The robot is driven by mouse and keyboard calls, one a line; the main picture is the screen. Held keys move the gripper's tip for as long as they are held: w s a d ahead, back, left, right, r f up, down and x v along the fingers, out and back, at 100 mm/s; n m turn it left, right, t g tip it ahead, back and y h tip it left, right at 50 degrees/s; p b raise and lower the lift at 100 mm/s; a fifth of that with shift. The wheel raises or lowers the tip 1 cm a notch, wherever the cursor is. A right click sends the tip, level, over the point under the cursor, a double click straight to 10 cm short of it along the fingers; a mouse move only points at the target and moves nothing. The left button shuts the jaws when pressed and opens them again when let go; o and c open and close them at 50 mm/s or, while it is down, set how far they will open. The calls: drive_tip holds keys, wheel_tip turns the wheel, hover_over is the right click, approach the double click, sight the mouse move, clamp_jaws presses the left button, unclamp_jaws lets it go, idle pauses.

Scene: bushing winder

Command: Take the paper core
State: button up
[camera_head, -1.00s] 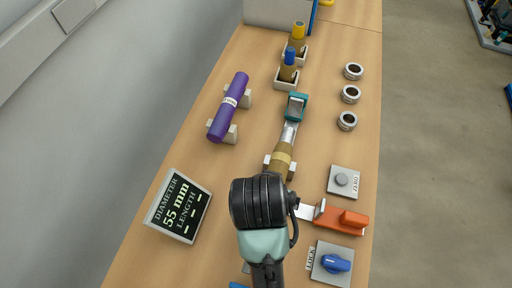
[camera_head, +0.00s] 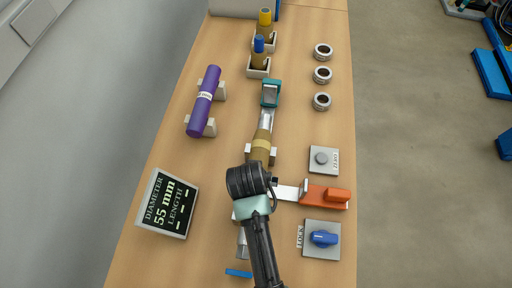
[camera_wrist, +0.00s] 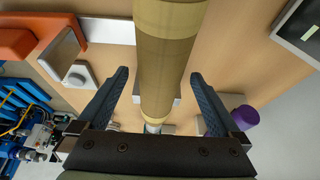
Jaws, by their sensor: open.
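The paper core (camera_head: 261,141) is a brown tube with paler tan bands, lying along the table on pale supports, in line with a silver spindle (camera_head: 267,118) and a teal block (camera_head: 271,92). My wrist covers its near part in the head view. In the wrist view the core (camera_wrist: 168,62) runs between the two blue fingers of my gripper (camera_wrist: 160,75). The gripper is open, with a gap visible on each side of the core. Whether the fingertips reach past the core's sides is hard to tell.
An orange sliding piece (camera_head: 325,195) with a metal plate lies close right of my gripper. A lock knob (camera_head: 323,239) and a zero button (camera_head: 322,158) are also right. A purple roll (camera_head: 204,101) on supports and a display (camera_head: 167,204) reading 55 mm are left.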

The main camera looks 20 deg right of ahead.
drive_tip(key=shift+w+d+f, duration=0.15)
drive_tip(key=shift+f, duration=0.4)
drive_tip(key=shift+c, duration=0.3)
clamp_jaws()
drive_tip(key=shift+w+r, duration=0.1)
drive_tip(key=shift+r, duration=0.05)
